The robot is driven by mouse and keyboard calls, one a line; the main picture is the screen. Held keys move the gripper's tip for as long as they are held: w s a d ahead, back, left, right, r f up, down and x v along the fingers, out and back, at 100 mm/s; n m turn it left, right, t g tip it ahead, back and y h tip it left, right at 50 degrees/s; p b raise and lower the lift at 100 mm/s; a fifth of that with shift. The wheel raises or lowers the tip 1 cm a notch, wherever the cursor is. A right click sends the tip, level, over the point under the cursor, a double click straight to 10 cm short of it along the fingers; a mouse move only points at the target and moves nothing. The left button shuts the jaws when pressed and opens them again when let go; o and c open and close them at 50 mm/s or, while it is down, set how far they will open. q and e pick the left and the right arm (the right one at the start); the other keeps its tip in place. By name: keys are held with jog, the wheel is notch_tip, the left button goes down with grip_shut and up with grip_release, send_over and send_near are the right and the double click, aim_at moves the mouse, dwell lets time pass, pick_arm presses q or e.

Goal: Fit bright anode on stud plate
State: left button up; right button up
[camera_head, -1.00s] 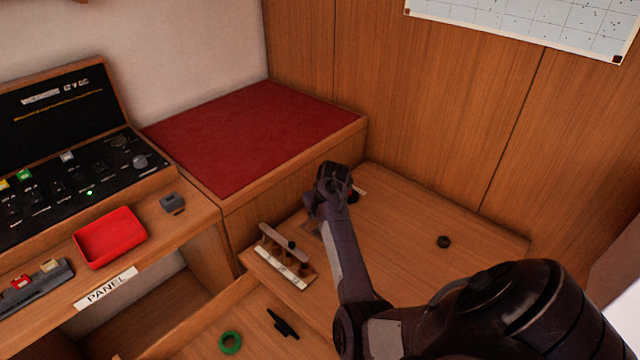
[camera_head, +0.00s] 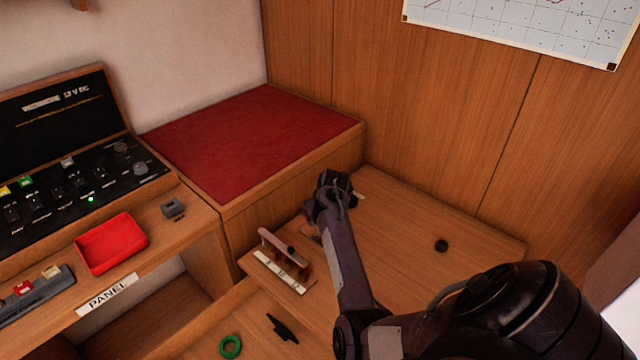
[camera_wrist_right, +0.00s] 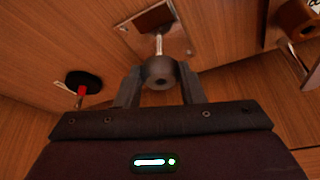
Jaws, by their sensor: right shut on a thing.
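My right gripper (camera_wrist_right: 160,88) is shut on a grey, round anode (camera_wrist_right: 159,71) with a hole in the face turned to the camera. The stud plate (camera_wrist_right: 130,24), a small plate with a bright metal stud (camera_wrist_right: 172,43), lies just beyond it. The stud meets the anode's far edge in the picture; I cannot tell whether it enters the anode. In the head view my right gripper (camera_head: 335,185) is over the wooden bench, and the held anode is hidden. A corner of the plate (camera_head: 310,231) shows left of my arm. My left gripper is not in view.
A handled rack (camera_head: 280,272) with several brown cylinders stands just left of my arm; part of it shows in the wrist view (camera_wrist_right: 284,38). A black round thing with a red part (camera_wrist_right: 84,80) is nearby. A dark round piece (camera_head: 441,245) lies on clear bench at right.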

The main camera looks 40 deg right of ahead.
jog(key=shift+f, duration=0.2)
dwell(0.5)
jog(key=shift+f+b, duration=0.9)
jog(key=shift+f, duration=0.95)
jog(key=o, duration=1.1)
jog(key=shift+r, duration=0.1)
notch_tip(320, 180, up, 6)
jog(key=p, duration=0.6)
